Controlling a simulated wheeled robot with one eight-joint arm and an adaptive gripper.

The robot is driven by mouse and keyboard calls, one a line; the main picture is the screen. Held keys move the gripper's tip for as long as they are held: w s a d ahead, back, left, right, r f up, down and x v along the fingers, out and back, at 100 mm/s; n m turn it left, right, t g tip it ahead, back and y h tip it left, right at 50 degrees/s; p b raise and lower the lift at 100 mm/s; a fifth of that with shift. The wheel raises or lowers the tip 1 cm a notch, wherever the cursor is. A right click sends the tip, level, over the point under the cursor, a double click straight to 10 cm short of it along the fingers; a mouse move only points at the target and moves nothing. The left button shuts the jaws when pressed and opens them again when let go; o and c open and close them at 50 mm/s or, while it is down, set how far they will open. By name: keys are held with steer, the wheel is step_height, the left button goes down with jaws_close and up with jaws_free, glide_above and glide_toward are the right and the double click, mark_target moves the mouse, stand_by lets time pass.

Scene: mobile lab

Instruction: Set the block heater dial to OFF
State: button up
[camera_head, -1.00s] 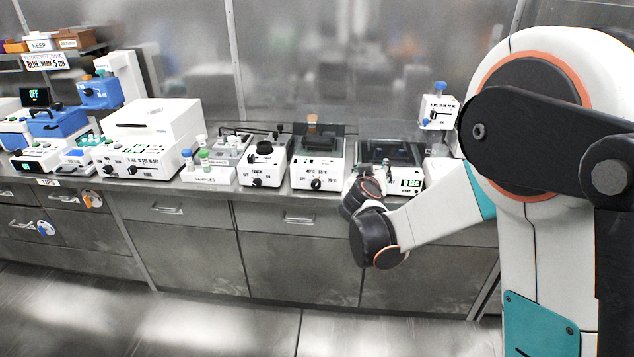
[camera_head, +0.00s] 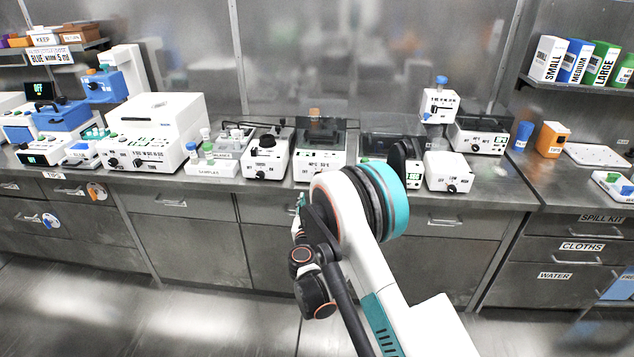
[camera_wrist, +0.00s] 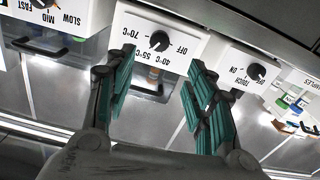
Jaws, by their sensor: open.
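I cannot tell for certain which label the dial points to. My gripper (camera_wrist: 157,92) is open and empty, its teal fingers apart and below the dial in the picture. In the head view the gripper (camera_head: 299,207) is mostly hidden by my arm.
A neighbouring device with a TOUCH/ON/OFF dial (camera_wrist: 256,72) stands close beside the heater. Another device with a SLOW/MID/FAST dial (camera_wrist: 42,3) is on its other side. A sample rack (camera_head: 213,168) stands further left. The bench front has drawers with protruding handles (camera_head: 445,222).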

steer(key=w+b, duration=0.3)
steer(key=w, duration=0.9)
steer(key=shift+w+d, duration=0.25)
steer(key=shift+w, duration=0.1)
steer(key=c, duration=1.1)
